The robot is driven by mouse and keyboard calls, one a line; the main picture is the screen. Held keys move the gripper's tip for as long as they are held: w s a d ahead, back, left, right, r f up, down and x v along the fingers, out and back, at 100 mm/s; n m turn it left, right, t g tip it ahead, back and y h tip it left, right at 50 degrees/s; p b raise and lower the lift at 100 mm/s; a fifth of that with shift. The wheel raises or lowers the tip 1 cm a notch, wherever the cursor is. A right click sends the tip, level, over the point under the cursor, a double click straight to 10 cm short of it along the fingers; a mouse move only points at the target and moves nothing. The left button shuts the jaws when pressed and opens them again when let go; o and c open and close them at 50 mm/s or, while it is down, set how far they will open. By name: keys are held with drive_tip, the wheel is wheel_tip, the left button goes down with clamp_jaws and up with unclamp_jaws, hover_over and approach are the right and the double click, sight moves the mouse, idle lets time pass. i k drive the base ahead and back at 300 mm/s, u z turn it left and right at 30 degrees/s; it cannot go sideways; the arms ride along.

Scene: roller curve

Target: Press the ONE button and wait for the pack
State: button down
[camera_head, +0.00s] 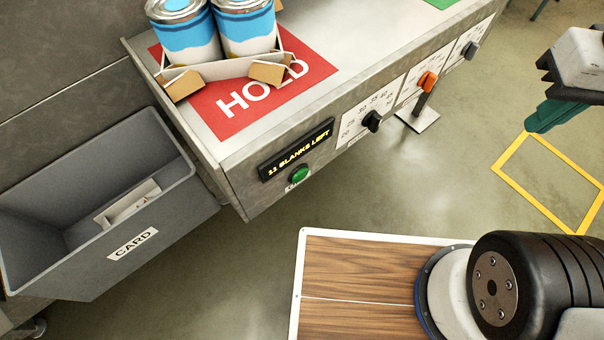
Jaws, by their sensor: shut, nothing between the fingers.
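A round green button (300,174) sits on the front face of the grey machine (225,190), near its left corner. A small label (298,187) is under it, and its lettering is too small to read surely. A dark display (297,150) above the button reads "11 BLANKS LEFT". On top of the machine, an open cardboard pack (222,72) holds blue and white cans (247,30) on a red area (320,70) marked HOLD. Part of my arm (495,285) shows at the lower right. My gripper is not in view, and nothing touches the button.
A grey bin (85,262) labelled CARD stands left of the machine, with a card piece inside. Dials with black (372,121) and orange (428,81) knobs line the machine's front. Yellow floor lines (535,195) are at right. Floor before the button is clear.

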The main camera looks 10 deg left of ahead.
sight(301, 175)
drive_tip(key=u, duration=2.1)
drive_tip(key=k, duration=1.3)
drive_tip(key=z, duration=0.05)
